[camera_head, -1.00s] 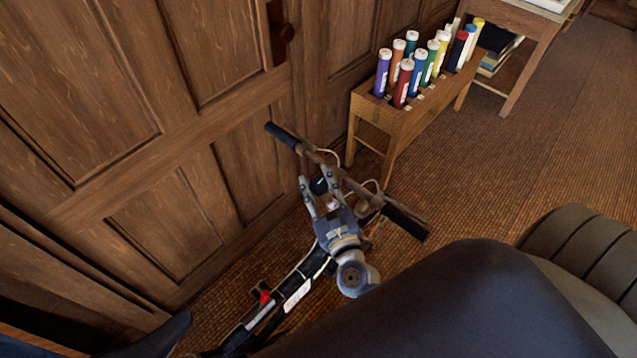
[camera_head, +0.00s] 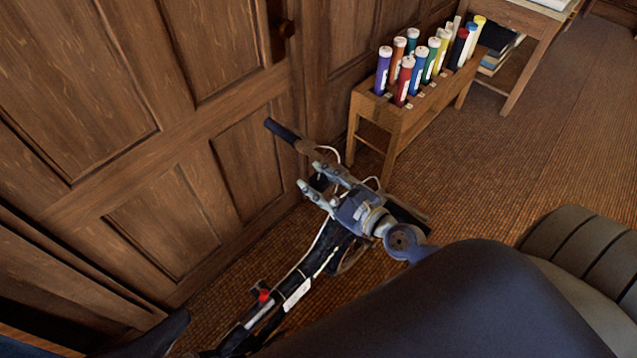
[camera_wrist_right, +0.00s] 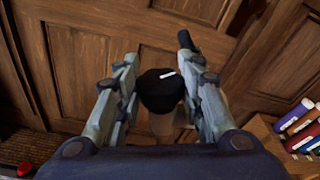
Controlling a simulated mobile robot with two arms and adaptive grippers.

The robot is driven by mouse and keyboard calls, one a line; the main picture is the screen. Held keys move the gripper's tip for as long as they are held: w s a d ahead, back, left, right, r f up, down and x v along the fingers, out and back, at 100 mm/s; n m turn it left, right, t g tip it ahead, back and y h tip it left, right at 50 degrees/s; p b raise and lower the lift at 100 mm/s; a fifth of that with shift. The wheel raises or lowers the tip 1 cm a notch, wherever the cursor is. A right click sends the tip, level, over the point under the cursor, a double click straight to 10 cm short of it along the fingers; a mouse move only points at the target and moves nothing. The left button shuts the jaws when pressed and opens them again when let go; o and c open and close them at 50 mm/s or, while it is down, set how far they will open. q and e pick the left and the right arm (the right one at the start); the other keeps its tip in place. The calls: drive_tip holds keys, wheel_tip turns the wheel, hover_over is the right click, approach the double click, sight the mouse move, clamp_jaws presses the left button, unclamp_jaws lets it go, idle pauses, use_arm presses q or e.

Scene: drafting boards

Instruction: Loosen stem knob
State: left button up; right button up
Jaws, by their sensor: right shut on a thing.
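A dark scooter-like vehicle stands by the wooden wall, its stem (camera_head: 318,258) running from lower left up to a handlebar (camera_head: 312,150) with black grips. The black stem knob (camera_head: 318,183) is small and partly hidden in the head view. In the right wrist view the knob (camera_wrist_right: 160,92) shows a short white mark and sits between the two fingers. My right gripper (camera_head: 308,178) is shut on the knob, its fingers on either side; it also shows in the right wrist view (camera_wrist_right: 158,58). My left gripper is not in view.
Wooden panelling (camera_head: 165,230) rises close at the left. A wooden rack (camera_head: 372,105) of coloured tubes stands behind the handlebar. A dark padded seat (camera_head: 590,255) is at the right. The brown carpet (camera_head: 500,150) between them is clear.

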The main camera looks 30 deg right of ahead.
drive_tip(key=n+g+y+b, duration=0.2)
drive_tip(key=b, duration=0.1)
drive_tip(key=n+g+y+b, duration=0.1)
drive_tip(key=y, duration=0.1)
drive_tip(key=shift+f+n+g, duration=0.25)
drive_tip(key=shift+n+g, duration=0.05)
drive_tip(key=shift+r+n+g+y+b, duration=0.15)
drive_tip(key=shift+n+g+y+b, duration=0.55)
drive_tip(key=shift+n+g+b, duration=0.15)
drive_tip(key=shift+w+r+n+g+y, duration=0.1)
drive_tip(key=shift+r+n+g+y, duration=0.1)
drive_tip(key=shift+n+g+y, duration=0.6)
drive_tip(key=n+g+p, duration=0.1)
drive_tip(key=n+g, duration=0.1)
drive_tip(key=g, duration=0.2)
drive_tip(key=shift+r+y, duration=0.1)
drive_tip(key=shift+y, duration=0.2)
drive_tip(key=n+g+p, duration=0.1)
drive_tip(key=n+g, duration=0.1)
drive_tip(key=g, duration=0.1)
drive_tip(key=n+g, duration=0.2)
drive_tip(key=g, duration=0.2)
drive_tip(key=shift+a, duration=0.1)
drive_tip(key=shift+f+n+g, duration=0.25)
drive_tip(key=shift+n+g, duration=0.6)
drive_tip(key=shift+g, duration=0.1)
drive_tip(key=shift+s+g+h, duration=0.2)
drive_tip(key=shift+g+h, duration=0.1)
drive_tip(key=shift+h, duration=0.1)
